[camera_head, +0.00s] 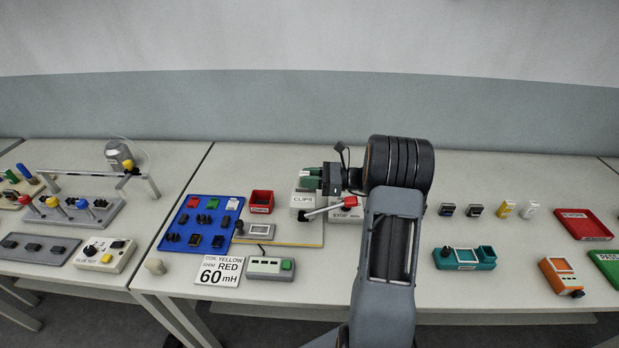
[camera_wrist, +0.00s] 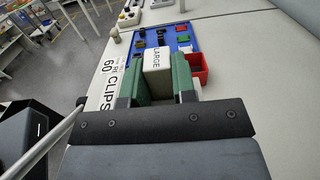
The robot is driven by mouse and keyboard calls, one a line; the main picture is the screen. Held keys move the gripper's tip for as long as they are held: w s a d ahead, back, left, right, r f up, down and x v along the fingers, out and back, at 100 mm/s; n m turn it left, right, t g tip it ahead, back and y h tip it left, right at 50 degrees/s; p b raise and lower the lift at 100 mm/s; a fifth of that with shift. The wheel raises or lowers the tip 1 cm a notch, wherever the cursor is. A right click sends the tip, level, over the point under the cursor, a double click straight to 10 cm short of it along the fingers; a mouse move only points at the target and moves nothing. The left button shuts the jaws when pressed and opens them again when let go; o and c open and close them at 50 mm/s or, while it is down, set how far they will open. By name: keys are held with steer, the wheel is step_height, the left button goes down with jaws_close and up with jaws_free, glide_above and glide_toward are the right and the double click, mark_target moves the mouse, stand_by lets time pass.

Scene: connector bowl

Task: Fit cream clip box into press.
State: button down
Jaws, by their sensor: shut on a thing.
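My gripper (camera_wrist: 160,75) has green fingers and is shut on a cream box (camera_wrist: 157,60) with the label LARGE on its upper face. The head view shows my gripper (camera_head: 308,180) pointing left, above a pale block with a CLIPS label (camera_head: 306,199). I cannot tell whether that label is on the held box or on the press below. The press appears to be the pale fixture with a STOP label (camera_head: 346,213) and a red-tipped lever (camera_head: 325,208). My gripper hides much of it, so I cannot tell whether the box touches it.
Left of the press are a red bin (camera_head: 261,201), a blue board (camera_head: 187,246) with several small parts, a display unit (camera_head: 259,231), a 60 mH sign (camera_head: 219,271) and a button box (camera_head: 270,268). A teal holder (camera_head: 464,266) stands right of my arm.

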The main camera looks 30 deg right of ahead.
steer(key=c, duration=0.9)
jaws_free()
steer(key=b+v, duration=0.2)
steer(key=v, duration=1)
steer(key=shift+s+r, duration=0.1)
steer(key=shift+r, duration=0.1)
